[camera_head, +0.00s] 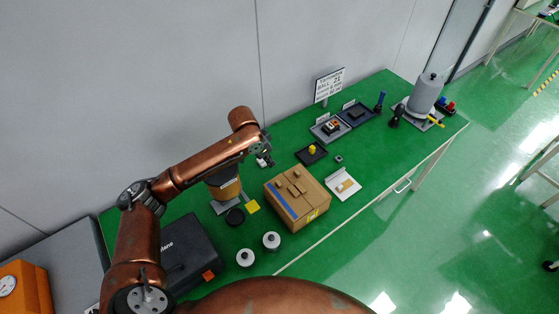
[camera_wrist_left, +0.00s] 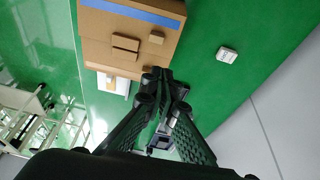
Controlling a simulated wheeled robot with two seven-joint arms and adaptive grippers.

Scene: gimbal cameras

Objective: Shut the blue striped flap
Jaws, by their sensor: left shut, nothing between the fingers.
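A brown cardboard box (camera_head: 313,199) stands on the green table in the head view. A blue stripe (camera_head: 279,201) runs along the left part of its top; it also shows near the upper edge of the left wrist view (camera_wrist_left: 140,13). I cannot tell how far the striped flap is raised. Small brown blocks show on the box top, also in the left wrist view (camera_wrist_left: 125,45). My left gripper (camera_head: 265,161) is shut and empty, just behind the box. In the left wrist view its fingertips (camera_wrist_left: 160,76) are close together by the box's edge. My right gripper is out of view.
Left of the box are a brown-and-grey round container (camera_head: 224,188), a black disc (camera_head: 235,216) and a yellow square (camera_head: 252,206). Two white-topped round pieces (camera_head: 271,241) sit in front. A black case (camera_head: 187,255) lies left. A white tray (camera_head: 343,184) lies right.

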